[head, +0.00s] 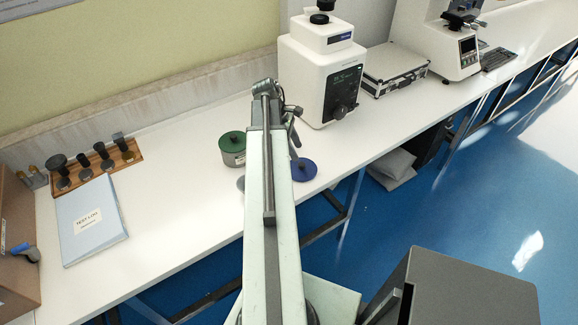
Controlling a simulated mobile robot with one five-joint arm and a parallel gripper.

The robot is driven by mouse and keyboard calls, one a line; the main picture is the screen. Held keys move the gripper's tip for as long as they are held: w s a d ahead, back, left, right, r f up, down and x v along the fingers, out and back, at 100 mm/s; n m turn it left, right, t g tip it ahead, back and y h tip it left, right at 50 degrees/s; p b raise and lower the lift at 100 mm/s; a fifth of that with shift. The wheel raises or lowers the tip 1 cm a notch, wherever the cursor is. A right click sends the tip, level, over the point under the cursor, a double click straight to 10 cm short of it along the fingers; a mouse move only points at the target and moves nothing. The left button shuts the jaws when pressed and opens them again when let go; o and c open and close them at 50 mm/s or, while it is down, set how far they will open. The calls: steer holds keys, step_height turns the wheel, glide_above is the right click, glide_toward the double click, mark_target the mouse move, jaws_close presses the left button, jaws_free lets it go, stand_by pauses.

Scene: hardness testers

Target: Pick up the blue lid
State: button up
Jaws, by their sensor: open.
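The blue lid (304,169) is a round disc with a small knob, low on the white bench near its front edge. My arm partly covers its left side. My gripper (293,122) is at the far end of the arm, above and behind the lid in the picture, apart from it. The gripper is small and partly hidden by my arm; it is open, and I see nothing held in it.
A blue log book (90,220) and a wooden rack (97,166) lie left.

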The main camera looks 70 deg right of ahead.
mark_target(301, 164)
steer(key=f+b, duration=0.2)
steer(key=shift+s+f+b, duration=0.2)
steer(key=shift+f+b, duration=0.2)
steer(key=b+x, duration=0.5)
steer(key=shift+w+d+f, duration=0.15)
steer(key=shift+w+d, duration=0.1)
steer(key=shift+d, duration=0.05)
steer(key=shift+c, duration=0.3)
steer(key=shift+w, duration=0.1)
jaws_close()
steer(key=shift+r+p, duration=0.25)
steer(key=shift+p, duration=0.1)
